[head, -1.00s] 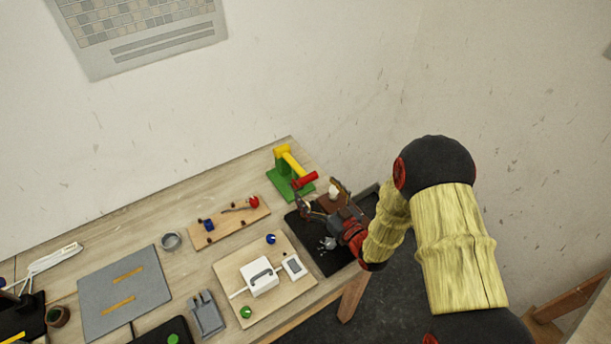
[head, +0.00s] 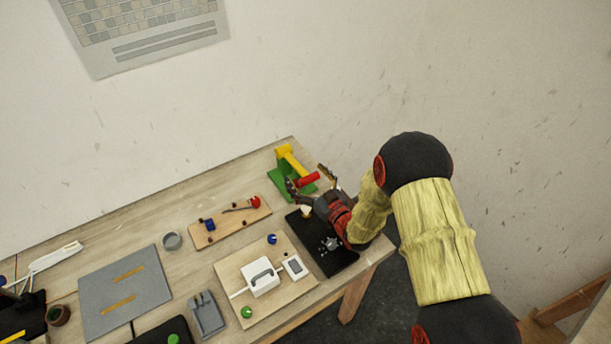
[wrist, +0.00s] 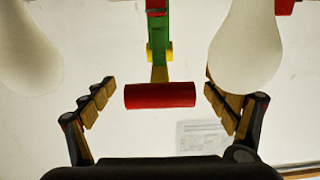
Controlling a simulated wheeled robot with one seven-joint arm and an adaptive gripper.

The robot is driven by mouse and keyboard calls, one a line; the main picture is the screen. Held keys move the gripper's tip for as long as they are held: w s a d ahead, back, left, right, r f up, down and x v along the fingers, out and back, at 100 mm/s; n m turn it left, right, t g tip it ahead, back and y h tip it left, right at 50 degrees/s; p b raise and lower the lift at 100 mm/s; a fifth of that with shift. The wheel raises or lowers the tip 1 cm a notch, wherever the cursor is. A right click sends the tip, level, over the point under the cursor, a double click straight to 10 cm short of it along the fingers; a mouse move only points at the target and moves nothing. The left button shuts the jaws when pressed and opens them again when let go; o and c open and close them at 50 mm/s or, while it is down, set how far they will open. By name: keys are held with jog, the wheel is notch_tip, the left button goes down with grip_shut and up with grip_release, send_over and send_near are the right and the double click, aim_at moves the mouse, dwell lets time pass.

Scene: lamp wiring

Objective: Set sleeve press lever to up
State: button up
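The sleeve press has a green body (head: 281,184) and a yellow lever (head: 290,158) with a red cross handle (head: 308,180). It stands at the back right of the table. The lever slopes down from its top towards my arm, with the handle at its low end. My gripper (head: 310,182) is open, its fingers on either side of the handle. In the wrist view the red handle (wrist: 160,95) lies crosswise between the two spread fingertips (wrist: 160,104), with a gap at each end. I cannot tell how far in front of the fingers it is.
A black mat (head: 338,262) with small metal parts lies under my wrist. Pale bulb shapes (wrist: 248,45) show close in the wrist view. A wooden strip (head: 228,224), a board with a white box (head: 262,278) and a grey mat (head: 100,300) lie to the left.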

jog(key=c, duration=1.6)
jog(key=r+p, duration=0.1)
jog(key=r+g+p, duration=0.1)
jog(key=p, duration=0.1)
jog(key=r+g+h+p, duration=0.1)
jog(key=shift+w+a+r+p, duration=0.15)
jog(key=shift+w+r+p, duration=0.1)
jog(key=shift+r+p, duration=0.15)
jog(key=shift+w+a+r+g+h+p, duration=0.15)
jog(key=shift+r+g+h+p, duration=0.35)
jog(key=shift+p, duration=0.4)
jog(key=shift+w+r+p, duration=0.15)
jog(key=shift+r+p, duration=0.2)
jog(key=shift+r, duration=0.05)
jog(key=shift+w+a+r, duration=0.2)
jog(key=shift+w+r, duration=0.1)
jog(key=shift+r, duration=0.2)
jog(key=o, duration=1.8)
jog(key=shift+f, duration=0.15)
jog(key=shift+s, duration=0.1)
